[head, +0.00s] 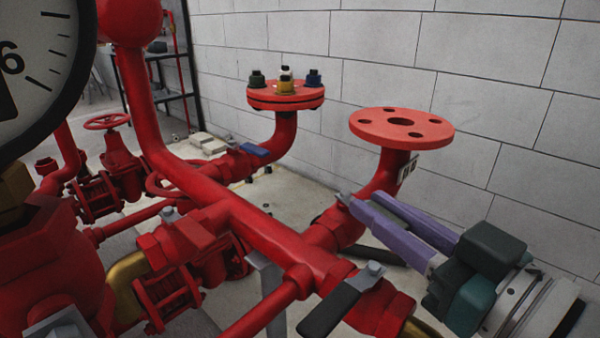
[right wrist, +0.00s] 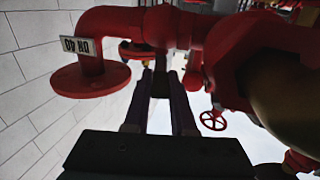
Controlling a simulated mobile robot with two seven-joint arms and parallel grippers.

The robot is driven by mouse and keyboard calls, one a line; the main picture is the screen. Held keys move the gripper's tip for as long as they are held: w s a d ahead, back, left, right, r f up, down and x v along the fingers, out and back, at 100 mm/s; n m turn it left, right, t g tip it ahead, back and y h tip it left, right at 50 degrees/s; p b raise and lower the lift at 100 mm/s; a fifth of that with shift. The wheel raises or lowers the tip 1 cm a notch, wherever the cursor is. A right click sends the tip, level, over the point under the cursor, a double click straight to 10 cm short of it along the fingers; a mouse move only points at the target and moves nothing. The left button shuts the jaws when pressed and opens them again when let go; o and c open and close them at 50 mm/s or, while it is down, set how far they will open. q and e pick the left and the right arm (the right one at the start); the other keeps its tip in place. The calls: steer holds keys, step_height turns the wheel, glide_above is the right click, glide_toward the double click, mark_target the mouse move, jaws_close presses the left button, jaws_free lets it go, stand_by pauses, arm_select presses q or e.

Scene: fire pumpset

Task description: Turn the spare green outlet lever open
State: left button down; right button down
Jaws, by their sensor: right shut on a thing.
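My right gripper (head: 361,198) reaches in from the right with its purple fingers at the valve below the bare red spare outlet flange (head: 402,124). In the right wrist view the fingers (right wrist: 161,74) are shut on the sides of a dark lever (right wrist: 160,88), which runs between them toward the red pipe. Its colour looks nearly black there, so green cannot be made out. In the head view the fingers hide most of this lever. A metal valve stem (head: 343,198) shows beside the fingertips. My left gripper is not in view.
A black lever (head: 340,300) sits on the front valve, and a blue lever (head: 250,149) on the back one. Red pipes (head: 240,225) fill the left and middle. A block wall (head: 500,90) stands close behind the flange. A red handwheel (right wrist: 213,120) shows in the wrist view.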

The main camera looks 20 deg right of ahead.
steer(key=c, duration=0.7)
jaws_free()
steer(key=shift+c, duration=0.2)
steer(key=shift+s, duration=0.15)
steer(key=s+d+p, duration=0.1)
steer(key=s+d, duration=0.1)
steer(key=s, duration=0.7)
steer(key=shift+s, duration=0.25)
